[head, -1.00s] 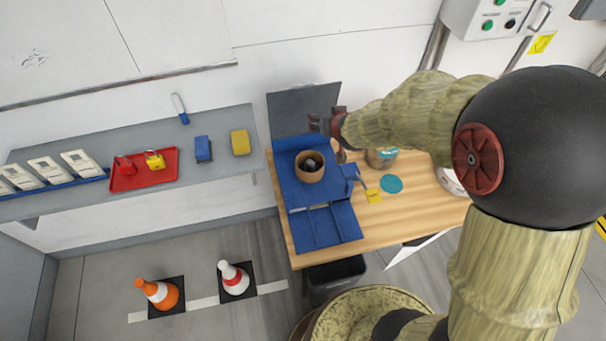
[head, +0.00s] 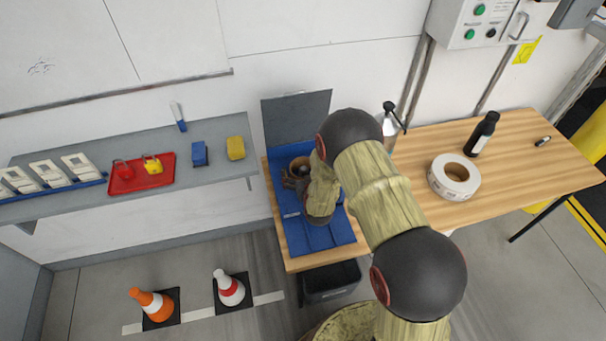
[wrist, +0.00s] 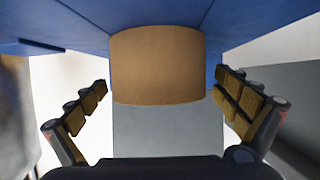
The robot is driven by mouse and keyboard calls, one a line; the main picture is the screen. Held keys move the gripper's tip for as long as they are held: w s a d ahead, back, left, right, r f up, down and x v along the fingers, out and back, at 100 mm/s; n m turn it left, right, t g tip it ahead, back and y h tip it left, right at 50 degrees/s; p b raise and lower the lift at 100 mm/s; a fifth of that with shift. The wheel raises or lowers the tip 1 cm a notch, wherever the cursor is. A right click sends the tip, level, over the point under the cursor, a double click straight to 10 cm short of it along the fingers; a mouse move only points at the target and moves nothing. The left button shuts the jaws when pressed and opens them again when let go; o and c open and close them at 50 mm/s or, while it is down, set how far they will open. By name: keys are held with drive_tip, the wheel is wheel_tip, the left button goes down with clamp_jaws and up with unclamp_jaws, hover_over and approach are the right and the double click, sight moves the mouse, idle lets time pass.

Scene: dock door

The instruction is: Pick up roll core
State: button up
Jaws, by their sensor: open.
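The roll core is a short brown cardboard tube. In the head view the roll core (head: 300,163) stands on the blue organizer (head: 322,236) on the wooden table, partly hidden by my gripper and arm. In the wrist view the roll core (wrist: 157,65) is in the upper middle, between and beyond the fingertips. My gripper (wrist: 167,100) is open, with one finger on each side and a gap between each finger and the core. In the head view my gripper (head: 293,182) is small and dark, right beside the core.
A white label roll (head: 454,177), a dark bottle (head: 483,133) and a spray bottle (head: 389,122) stand on the table to the right. A grey upright panel (head: 297,113) is behind the organizer. A shelf with a red tray (head: 142,173) is left.

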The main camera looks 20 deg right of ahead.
sight(302, 164)
drive_tip(key=b+x, duration=0.1)
drive_tip(key=x, duration=0.3)
drive_tip(key=shift+w+f, duration=0.15)
drive_tip(key=shift+f, duration=0.1)
drive_tip(key=shift+w+d, duration=0.1)
drive_tip(key=shift+w, duration=0.1)
drive_tip(key=shift+c, duration=0.3)
drive_tip(key=c, duration=0.9)
drive_tip(key=shift+r, duration=0.1)
drive_tip(key=shift+c, duration=0.2)
